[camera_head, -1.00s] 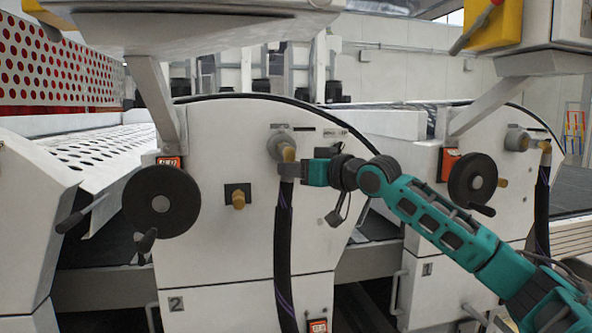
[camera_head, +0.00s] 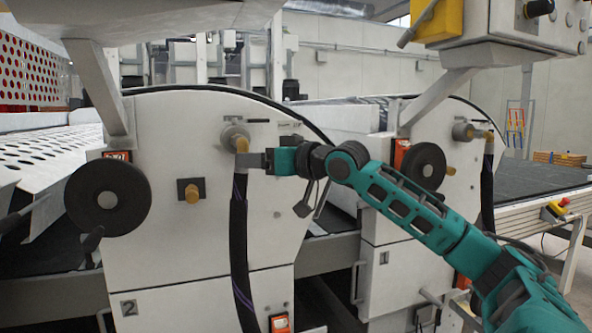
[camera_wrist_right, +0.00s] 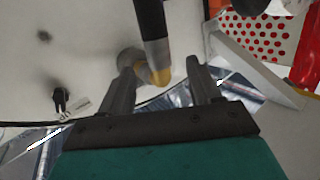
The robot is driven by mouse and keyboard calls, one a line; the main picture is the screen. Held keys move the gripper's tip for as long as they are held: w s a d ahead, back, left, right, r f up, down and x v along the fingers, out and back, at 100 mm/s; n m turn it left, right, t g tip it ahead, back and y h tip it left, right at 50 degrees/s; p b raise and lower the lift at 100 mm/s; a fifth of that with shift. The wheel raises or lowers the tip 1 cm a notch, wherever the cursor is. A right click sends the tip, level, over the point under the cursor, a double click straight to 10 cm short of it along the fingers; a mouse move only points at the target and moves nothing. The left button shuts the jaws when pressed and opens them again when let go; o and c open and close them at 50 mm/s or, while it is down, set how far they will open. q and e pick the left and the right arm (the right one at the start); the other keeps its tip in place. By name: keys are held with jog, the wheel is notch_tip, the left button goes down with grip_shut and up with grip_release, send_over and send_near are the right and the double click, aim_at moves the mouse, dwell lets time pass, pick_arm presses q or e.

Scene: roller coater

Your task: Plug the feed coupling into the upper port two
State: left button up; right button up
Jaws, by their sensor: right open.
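The upper port (camera_head: 233,133) is a round grey fitting on the white machine end marked 2. The feed coupling (camera_head: 242,145) is a brass elbow at the top of a thick black hose (camera_head: 240,240), which hangs down from it. The elbow meets the port's front; how deeply it sits I cannot tell. My right gripper (camera_head: 256,161) is just right of the coupling. In the right wrist view its open fingers (camera_wrist_right: 160,68) stand either side of the brass coupling end (camera_wrist_right: 161,76), with gaps visible. The grey port (camera_wrist_right: 130,60) shows behind the left finger. My left gripper is not in view.
A lower brass fitting (camera_head: 191,190) sits on the same panel, with a black handwheel (camera_head: 107,199) to its left. A similar machine marked 1 at right has its own handwheel (camera_head: 424,164) and hose (camera_head: 487,185). Control boxes overhang at the top.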

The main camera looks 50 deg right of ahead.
jog(key=s+d+b, duration=0.1)
jog(key=s+b, duration=0.2)
jog(key=s, duration=0.6)
jog(key=shift+s+r+b, duration=0.35)
jog(key=shift+s+r, duration=0.05)
dwell(0.5)
